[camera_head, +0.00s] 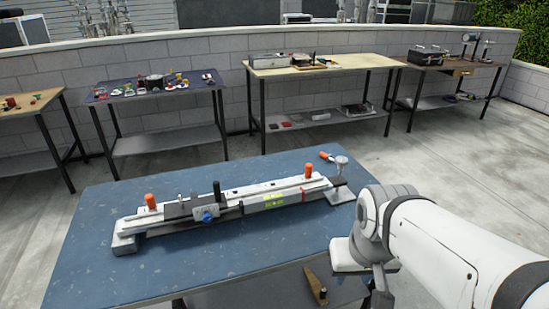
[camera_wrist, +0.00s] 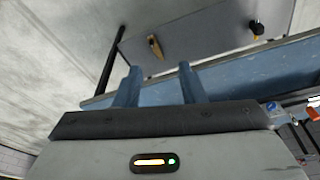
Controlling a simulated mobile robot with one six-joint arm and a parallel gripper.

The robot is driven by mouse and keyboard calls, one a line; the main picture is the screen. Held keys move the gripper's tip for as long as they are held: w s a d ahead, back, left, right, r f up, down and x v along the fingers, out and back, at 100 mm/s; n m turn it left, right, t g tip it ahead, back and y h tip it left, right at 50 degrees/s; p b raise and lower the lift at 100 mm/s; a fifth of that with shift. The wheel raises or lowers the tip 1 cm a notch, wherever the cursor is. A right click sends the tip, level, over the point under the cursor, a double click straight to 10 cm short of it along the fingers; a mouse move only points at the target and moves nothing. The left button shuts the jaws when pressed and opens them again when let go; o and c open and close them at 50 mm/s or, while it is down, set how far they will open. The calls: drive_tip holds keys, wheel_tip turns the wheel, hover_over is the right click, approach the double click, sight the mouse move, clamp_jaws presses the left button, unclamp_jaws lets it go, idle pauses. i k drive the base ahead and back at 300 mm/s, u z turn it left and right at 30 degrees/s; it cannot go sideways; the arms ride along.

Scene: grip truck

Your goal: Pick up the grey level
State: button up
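A long grey-white tool assembly with orange knobs lies across the blue table (camera_head: 215,262) in the head view. A grey bar with yellow-green marks (camera_head: 277,201) on its front right side looks like the grey level, but I cannot be sure. My arm reaches in from the right, and its wrist is near the table's right edge. In the wrist view my gripper (camera_wrist: 160,68) is open, its two fingers apart with nothing between them. The fingers point toward the table's edge and the shelf below. Part of the tools shows at the right edge of the wrist view.
A wooden piece (camera_head: 316,285) lies on the shelf below the blue table; two small items show on that shelf in the wrist view. A round-topped stand (camera_head: 340,180) is at the table's right end. Other tables line the block wall (camera_head: 200,60). The table's front is clear.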

sight(258, 204)
drive_tip(key=i, duration=0.9)
drive_tip(key=u, duration=0.05)
